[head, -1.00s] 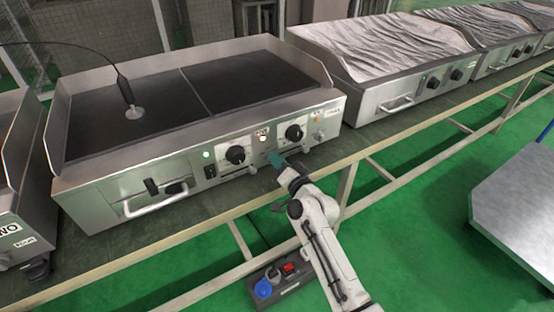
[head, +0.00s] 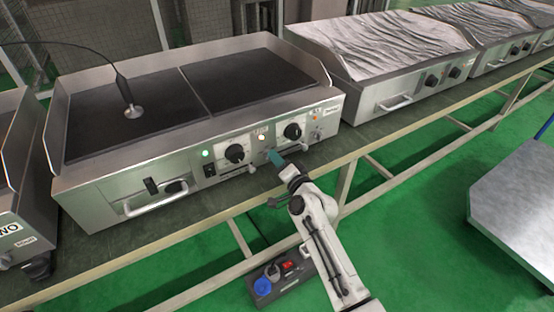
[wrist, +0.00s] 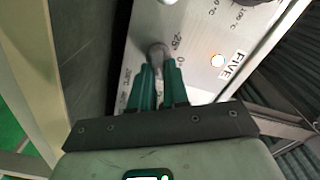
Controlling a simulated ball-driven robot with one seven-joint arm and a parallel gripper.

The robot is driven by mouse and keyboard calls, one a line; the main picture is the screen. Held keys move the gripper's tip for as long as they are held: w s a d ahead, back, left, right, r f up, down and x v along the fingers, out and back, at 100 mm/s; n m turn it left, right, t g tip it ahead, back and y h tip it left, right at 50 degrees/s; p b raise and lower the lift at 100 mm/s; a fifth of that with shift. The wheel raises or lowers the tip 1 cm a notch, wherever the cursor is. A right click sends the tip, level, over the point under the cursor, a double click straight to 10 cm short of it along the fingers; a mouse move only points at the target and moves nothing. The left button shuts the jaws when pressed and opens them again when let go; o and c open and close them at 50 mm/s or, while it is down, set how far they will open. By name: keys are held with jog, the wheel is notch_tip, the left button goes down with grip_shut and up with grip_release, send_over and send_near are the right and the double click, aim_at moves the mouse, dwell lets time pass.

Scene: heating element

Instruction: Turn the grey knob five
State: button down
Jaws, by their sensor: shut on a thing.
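The grey knob five (wrist: 157,56) is a small rounded metal lever on the front panel, beside printed scale marks and the label FIVE in the wrist view. My gripper (wrist: 158,78) has its two green fingers on either side of the knob and is shut on it. In the head view my gripper (head: 274,157) is at the griddle's front panel, below and between two black dials. The knob is mostly hidden there by the fingers.
The griddle (head: 90,185) stands on a long bench (head: 215,212). A black dial (head: 235,153) is left of my gripper and another dial (head: 292,131) is above right. A metal table (head: 520,200) stands at right.

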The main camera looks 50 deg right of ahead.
jog(key=c, duration=1.1)
grip_release()
jog(key=v, duration=1)
jog(key=shift+s+a+p, duration=0.1)
jog(key=shift+s+p, duration=0.2)
jog(key=shift+s, duration=0.1)
jog(key=s+a+f+n+g+y, duration=0.2)
jog(key=a+f+n+g+y, duration=0.1)
jog(key=a+n, duration=0.25)
jog(key=s+a+f+n+g+y, duration=0.3)
jog(key=a+f+n, duration=0.1)
jog(key=a, duration=0.3)
jog(key=s+a+f+n+g+h, duration=0.1)
jog(key=s+a+n+g, duration=0.2)
jog(key=s+n+g, duration=1.05)
jog(key=s+r+m+t+p, duration=0.1)
jog(key=r+m+p, duration=0.1)
jog(key=r+p, duration=0.3)
jog(key=s+r+m+t+p, duration=0.1)
jog(key=s+r+m+p, duration=0.1)
jog(key=r+m+p, duration=0.1)
jog(key=s+r+m+t+p, duration=0.1)
jog(key=s+r+m+p, duration=0.1)
jog(key=r+p, duration=0.4)
jog(key=shift+s+d+r+m+p, duration=0.15)
jog(key=shift+r+m+p, duration=0.15)
jog(key=shift+m+p, duration=0.25)
